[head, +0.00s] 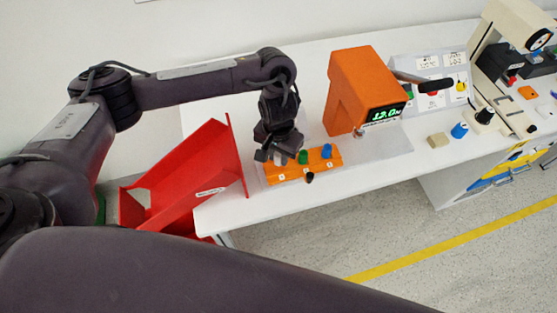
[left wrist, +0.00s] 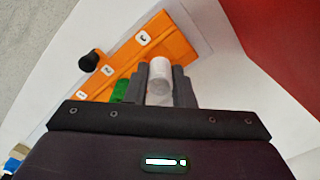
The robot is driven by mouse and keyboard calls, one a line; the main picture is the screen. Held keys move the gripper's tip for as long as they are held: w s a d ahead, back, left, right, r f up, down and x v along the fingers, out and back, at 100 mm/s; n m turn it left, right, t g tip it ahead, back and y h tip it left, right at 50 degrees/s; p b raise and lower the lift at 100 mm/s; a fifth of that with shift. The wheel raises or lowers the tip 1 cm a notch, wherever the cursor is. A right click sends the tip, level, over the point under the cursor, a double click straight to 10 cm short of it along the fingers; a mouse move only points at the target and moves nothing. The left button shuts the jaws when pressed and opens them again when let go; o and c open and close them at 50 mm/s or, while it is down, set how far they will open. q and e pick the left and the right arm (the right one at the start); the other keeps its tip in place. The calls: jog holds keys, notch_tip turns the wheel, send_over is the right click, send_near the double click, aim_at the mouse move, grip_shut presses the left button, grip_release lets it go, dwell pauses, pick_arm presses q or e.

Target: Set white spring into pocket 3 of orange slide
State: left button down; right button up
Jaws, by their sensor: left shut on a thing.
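The orange slide (head: 318,161) lies on the bench, with a green piece (head: 303,157) and a blue piece (head: 327,151) on it and a black knob (head: 309,178) at its front edge. My left gripper (head: 276,157) is over the slide's left end in the head view. In the left wrist view, its fingers (left wrist: 159,88) are shut on the white spring (left wrist: 160,72), whose end shows against the orange slide (left wrist: 175,40). I cannot tell whether the spring touches the slide. My right gripper is out of view.
A red chute (head: 185,180) stands left of the slide. An orange device with a green display (head: 362,88) stands behind it. Control boxes (head: 435,80) and small blocks (head: 438,140) are to the right. The bench's front edge is close before the slide.

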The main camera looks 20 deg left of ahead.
pick_arm(q)
jog(key=shift+s+f, duration=0.1)
jog(key=shift+f, duration=0.85)
jog(key=shift+f+b, duration=0.3)
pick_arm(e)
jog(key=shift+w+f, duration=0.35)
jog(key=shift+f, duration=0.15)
pick_arm(q)
jog(key=shift+f, duration=0.15)
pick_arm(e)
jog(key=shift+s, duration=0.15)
pick_arm(q)
jog(key=c, duration=1.2)
grip_release()
jog(key=shift+c, duration=0.2)
notch_tip(320, 180, up, 12)
jog(key=p, duration=0.3)
jog(key=shift+r+p, duration=0.2)
jog(key=shift+p, duration=0.15)
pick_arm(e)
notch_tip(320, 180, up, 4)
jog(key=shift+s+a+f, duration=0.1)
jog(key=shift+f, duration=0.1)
